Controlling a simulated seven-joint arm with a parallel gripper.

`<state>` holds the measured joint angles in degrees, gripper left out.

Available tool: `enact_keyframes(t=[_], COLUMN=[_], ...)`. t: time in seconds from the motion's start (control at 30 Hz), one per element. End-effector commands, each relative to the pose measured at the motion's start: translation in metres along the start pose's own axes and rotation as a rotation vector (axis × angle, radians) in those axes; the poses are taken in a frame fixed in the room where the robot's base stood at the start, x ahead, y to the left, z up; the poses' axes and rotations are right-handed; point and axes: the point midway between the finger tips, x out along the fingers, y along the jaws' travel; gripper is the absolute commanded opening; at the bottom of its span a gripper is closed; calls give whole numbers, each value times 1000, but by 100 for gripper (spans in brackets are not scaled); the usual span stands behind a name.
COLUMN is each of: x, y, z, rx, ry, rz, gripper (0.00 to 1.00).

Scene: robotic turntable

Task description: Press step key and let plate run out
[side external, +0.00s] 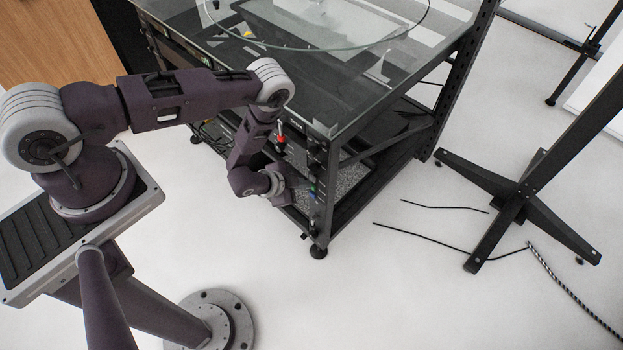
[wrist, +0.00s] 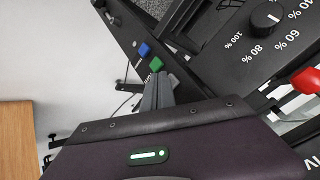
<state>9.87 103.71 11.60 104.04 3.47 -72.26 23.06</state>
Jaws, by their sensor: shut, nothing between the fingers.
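In the wrist view my gripper (wrist: 158,80) is shut and empty. Its fingertips are right at a green key (wrist: 156,64) on the dark panel strip; I cannot tell whether they touch or press it. A blue key (wrist: 144,49) sits just beyond the green one. No label shows which of them is the step key. In the side view my gripper (side external: 293,186) is at the front corner post of the rack, its fingertips hard to make out. The round glass plate (side external: 300,30) lies on the table top; whether it turns cannot be told.
A black dial (wrist: 265,17) with percent marks and a red knob (wrist: 308,82) are on the panel beside my gripper. The red knob also shows in the side view (side external: 281,139). A black stand (side external: 515,205) and loose cables lie on the floor at right.

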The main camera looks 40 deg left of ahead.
Motion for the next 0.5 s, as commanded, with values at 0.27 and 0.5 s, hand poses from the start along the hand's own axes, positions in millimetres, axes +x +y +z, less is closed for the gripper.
enact_keyframes(t=[0.27, 0.5], x=[-7, -10], y=[6, 8], z=[5, 8], rx=[0, 0], ry=[-1, -2], rz=[1, 2], gripper=[0, 0])
